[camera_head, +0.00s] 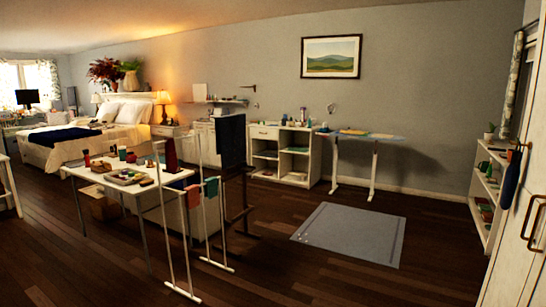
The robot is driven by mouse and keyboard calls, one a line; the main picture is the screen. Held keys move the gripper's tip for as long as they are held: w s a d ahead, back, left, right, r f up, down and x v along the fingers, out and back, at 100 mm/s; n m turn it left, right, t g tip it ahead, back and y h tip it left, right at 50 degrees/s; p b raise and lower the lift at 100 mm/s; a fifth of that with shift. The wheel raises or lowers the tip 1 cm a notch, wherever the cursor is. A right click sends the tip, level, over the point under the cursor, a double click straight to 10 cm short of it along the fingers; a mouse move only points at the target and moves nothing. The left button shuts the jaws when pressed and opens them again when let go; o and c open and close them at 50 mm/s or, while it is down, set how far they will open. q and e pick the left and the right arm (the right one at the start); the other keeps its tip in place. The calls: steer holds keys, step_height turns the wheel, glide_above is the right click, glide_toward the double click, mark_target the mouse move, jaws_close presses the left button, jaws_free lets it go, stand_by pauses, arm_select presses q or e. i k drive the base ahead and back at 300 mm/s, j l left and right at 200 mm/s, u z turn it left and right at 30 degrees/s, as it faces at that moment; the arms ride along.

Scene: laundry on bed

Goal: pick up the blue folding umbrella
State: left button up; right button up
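A dark blue, narrow, elongated item (511,179) hangs from a small hook at the far right, beside the white cabinet; it looks like the folded umbrella, but it is too small to be certain. Its lower end tapers, and it hangs upright. Neither of my grippers shows in the head view.
A white table (89,173) with many small items stands at the left, with a white drying rack (167,235) before it. A grey mat (350,232) lies on the dark wood floor. A white shelf (479,207) stands by the right wall. The floor at front centre is clear.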

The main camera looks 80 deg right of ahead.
mark_target(513, 173)
steer(key=z, duration=3.9)
steer(key=i+j+u, duration=0.35)
steer(key=i, duration=0.6)
steer(key=i+u, duration=0.35)
steer(key=i, duration=0.55)
steer(key=i+j+z, duration=0.1)
steer(key=i+z, duration=0.15)
steer(key=i, duration=0.3)
steer(key=i+j+z, duration=0.25)
steer(key=i, duration=0.25)
steer(key=i+j+z, duration=0.3)
steer(key=i, duration=0.2)
